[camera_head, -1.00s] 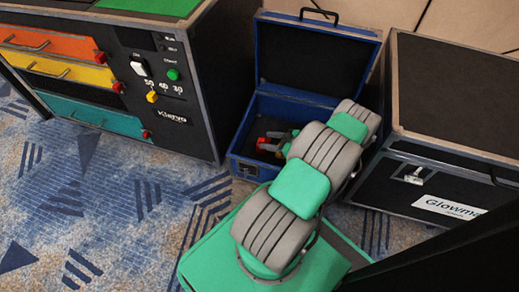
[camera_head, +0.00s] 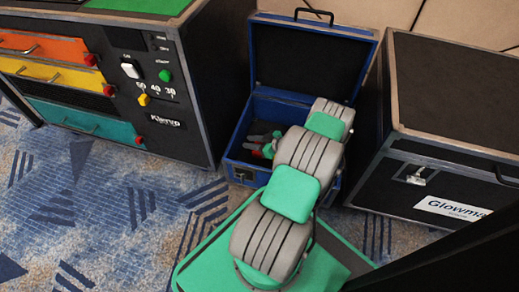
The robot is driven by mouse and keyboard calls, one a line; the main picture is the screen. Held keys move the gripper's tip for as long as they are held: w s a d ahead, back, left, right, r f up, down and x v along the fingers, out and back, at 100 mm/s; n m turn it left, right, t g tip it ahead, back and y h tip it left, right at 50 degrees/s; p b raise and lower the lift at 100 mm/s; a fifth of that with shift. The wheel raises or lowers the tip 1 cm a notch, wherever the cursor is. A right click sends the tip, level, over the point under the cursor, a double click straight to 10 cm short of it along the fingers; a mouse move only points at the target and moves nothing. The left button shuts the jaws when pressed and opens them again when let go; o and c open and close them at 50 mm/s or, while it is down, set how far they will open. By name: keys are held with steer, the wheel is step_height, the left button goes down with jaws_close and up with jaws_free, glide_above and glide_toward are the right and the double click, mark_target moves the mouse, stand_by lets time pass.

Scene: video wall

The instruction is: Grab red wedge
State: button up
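The red wedge (camera_head: 268,150) shows as a small red patch inside the open blue case (camera_head: 236,150). My gripper (camera_head: 259,143) reaches down into the case, and its dark fingers are right at the red patch. My grey and green arm covers much of the case's right side and part of its inside. The fingers are small and partly hidden, so I cannot tell whether they are open or shut, or touching the wedge.
The case's lid (camera_head: 305,62) stands open at the back. A black cabinet with coloured drawers (camera_head: 160,75) stands close on the left. A closed black case (camera_head: 450,130) stands close on the right. Patterned carpet (camera_head: 110,215) lies clear at front left.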

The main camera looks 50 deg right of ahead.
jaws_close()
stand_by(0.9)
